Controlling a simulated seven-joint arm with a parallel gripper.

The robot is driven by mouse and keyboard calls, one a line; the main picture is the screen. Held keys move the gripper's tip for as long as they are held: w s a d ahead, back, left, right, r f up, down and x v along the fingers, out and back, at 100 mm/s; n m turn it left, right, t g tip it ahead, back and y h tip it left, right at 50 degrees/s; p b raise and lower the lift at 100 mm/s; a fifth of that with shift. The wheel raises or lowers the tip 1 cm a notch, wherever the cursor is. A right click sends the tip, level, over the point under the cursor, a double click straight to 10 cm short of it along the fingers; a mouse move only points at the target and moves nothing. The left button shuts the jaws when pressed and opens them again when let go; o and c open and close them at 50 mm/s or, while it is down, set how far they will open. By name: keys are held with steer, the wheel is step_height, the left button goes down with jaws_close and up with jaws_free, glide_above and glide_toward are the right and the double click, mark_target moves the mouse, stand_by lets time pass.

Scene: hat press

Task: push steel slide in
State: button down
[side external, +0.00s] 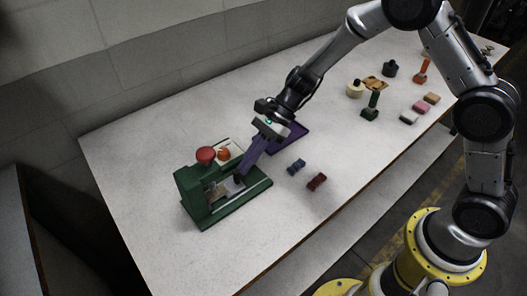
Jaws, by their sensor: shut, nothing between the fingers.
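The green press (222,195) stands at the left of the table, with a red knob (205,155) on top. The grey steel slide (231,187) lies low in the press's open front; how far it sticks out is too small to tell. My gripper (262,137) is shut with nothing held, to the upper right of the press. A purple slab (252,156) slopes from just under my gripper toward the press. I cannot tell whether it touches the gripper or the slide.
A purple base (294,137) lies behind my gripper. A small blue piece (296,167) and a dark red piece (316,181) lie right of the press. Several stamps and blocks, including a green stamp (371,108), are at the far right. The near table is clear.

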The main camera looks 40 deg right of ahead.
steer(key=shift+a, duration=0.4)
